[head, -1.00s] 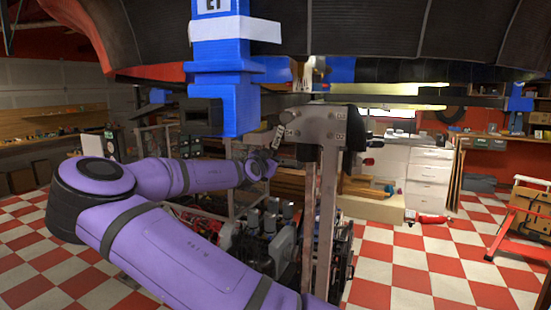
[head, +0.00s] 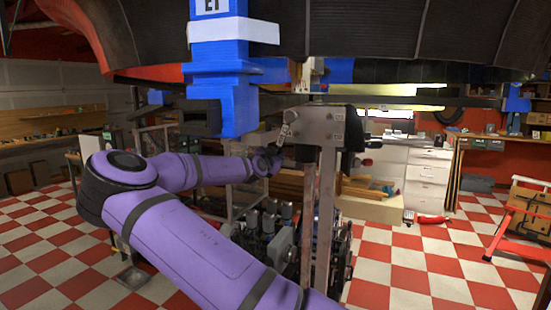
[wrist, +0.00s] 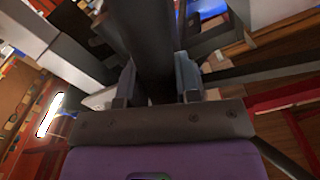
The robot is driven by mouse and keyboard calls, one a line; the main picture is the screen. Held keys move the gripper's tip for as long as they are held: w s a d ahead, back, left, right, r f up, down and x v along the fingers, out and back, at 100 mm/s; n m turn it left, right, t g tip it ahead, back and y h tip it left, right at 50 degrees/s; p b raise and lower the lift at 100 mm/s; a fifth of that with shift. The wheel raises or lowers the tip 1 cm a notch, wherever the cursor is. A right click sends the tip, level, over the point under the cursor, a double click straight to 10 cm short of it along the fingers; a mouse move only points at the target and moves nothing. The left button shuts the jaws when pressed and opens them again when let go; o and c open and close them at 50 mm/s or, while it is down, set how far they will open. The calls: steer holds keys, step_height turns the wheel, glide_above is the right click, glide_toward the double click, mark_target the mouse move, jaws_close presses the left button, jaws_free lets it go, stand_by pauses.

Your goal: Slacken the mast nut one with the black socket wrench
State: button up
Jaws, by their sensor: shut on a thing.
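My gripper (wrist: 156,82) is shut on a dark bar in the wrist view. I take this to be the black socket wrench (wrist: 148,45); it runs between the two fingers and away from me, and its far end cannot be made out. In the head view my gripper (head: 274,150) is small, at the end of my purple arm, just left of the grey mast (head: 326,126). A short greyish piece points up from it close to the mast head. Bolt heads show on the mast's head, but I cannot tell which is mast nut one.
A blue clamp-like block (head: 238,70) hangs at the upper left, beside the large dark duct (head: 380,35) overhead. Engine-like machinery (head: 275,235) stands below the mast. A white drawer cabinet (head: 428,180) is behind. The checkered floor at right is mostly open.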

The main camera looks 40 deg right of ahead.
steer(key=shift+w+d, duration=0.1)
steer(key=shift+d, duration=0.25)
stand_by(0.3)
steer(key=shift+s+d+r+n, duration=0.45)
steer(key=shift+s+d+n, duration=0.7)
steer(key=shift+s+n, duration=1.05)
steer(key=shift+s+d+r+n, duration=0.4)
steer(key=shift+s+d+n, duration=0.8)
steer(key=shift+s+n, duration=0.95)
steer(key=shift+s+d+r+n, duration=0.45)
steer(key=shift+s+d+n, duration=0.7)
steer(key=shift+s+n, duration=1)
steer(key=shift+s+m, duration=0.35)
steer(key=shift+m, duration=0.15)
steer(key=shift+w+f, duration=0.2)
steer(key=shift+w, duration=0.05)
steer(key=shift+a, duration=0.1)
